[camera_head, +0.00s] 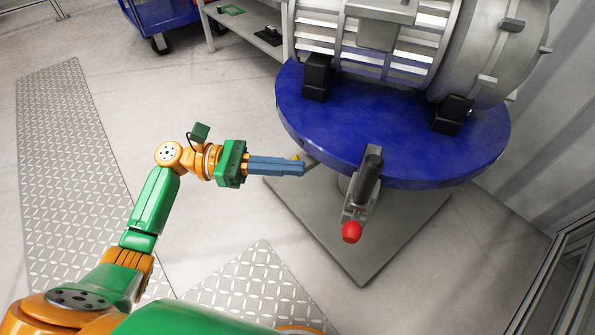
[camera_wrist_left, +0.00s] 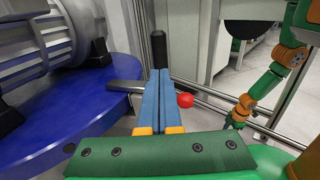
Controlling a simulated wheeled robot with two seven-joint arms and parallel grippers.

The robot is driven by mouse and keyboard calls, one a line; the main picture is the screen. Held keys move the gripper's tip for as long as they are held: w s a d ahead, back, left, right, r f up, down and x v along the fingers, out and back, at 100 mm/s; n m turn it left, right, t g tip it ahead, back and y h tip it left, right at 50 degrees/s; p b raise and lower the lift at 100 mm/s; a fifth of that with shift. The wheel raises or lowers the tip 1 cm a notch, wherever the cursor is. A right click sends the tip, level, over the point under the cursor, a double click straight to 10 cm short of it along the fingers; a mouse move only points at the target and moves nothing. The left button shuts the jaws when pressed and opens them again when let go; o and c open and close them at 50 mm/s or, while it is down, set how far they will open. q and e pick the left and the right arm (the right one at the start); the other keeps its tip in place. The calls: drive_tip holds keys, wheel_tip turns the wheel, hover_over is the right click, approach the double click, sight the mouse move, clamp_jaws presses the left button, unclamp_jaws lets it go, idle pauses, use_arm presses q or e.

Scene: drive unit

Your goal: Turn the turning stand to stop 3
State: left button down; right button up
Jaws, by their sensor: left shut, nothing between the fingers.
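The turning stand has a round blue top (camera_head: 400,150) on a grey base plate (camera_head: 360,255). A black grip (camera_head: 368,178) on a grey bracket sticks out at the top's front edge, with a red knob (camera_head: 351,232) below it. My left gripper (camera_head: 305,167) is shut and empty, its blue fingers pointing right, left of the grip and beside the top's rim. In the left wrist view the black grip (camera_wrist_left: 159,50) and red knob (camera_wrist_left: 185,100) show beyond the fingertips; contact cannot be told. No stop number is readable. My right arm (camera_wrist_left: 270,80) shows there, its fingers unclear.
A large grey drive unit (camera_head: 400,45) stands on the blue top, held by black blocks. A blue cart (camera_head: 165,12) and a shelf (camera_head: 245,32) stand behind. A glazed frame (camera_head: 560,285) is at lower right.

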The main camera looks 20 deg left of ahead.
use_arm(q)
drive_tip(key=w+d, duration=0.2)
drive_tip(key=d, duration=0.8)
drive_tip(key=shift+d+b, duration=0.3)
drive_tip(key=shift+b, duration=0.05)
use_arm(e)
drive_tip(key=shift+w+a+f, duration=0.15)
drive_tip(key=shift+w+a, duration=0.1)
drive_tip(key=shift+w, duration=0.15)
use_arm(q)
drive_tip(key=shift+s, duration=0.1)
